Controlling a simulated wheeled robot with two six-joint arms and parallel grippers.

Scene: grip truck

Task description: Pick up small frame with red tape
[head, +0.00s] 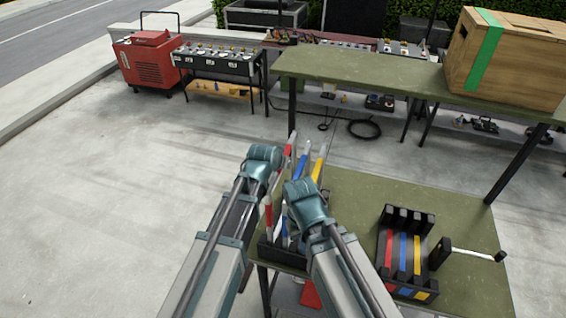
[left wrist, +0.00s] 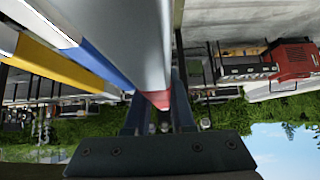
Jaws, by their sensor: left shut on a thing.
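A light metal frame with red tape (head: 288,150) stands upright in a black rack (head: 268,252) at the table's left side, beside frames with blue tape (head: 301,166) and yellow tape (head: 318,168). In the left wrist view, my left gripper (left wrist: 160,124) is shut on the red-taped frame (left wrist: 157,98); the blue-taped (left wrist: 105,66) and yellow-taped (left wrist: 65,69) frames are to its left. My left wrist hides its fingers in the head view. My right gripper (head: 308,212) is in front of the rack; its fingertips and opening are hidden.
A raised shelf (head: 365,72) carries a wooden crate (head: 505,60).

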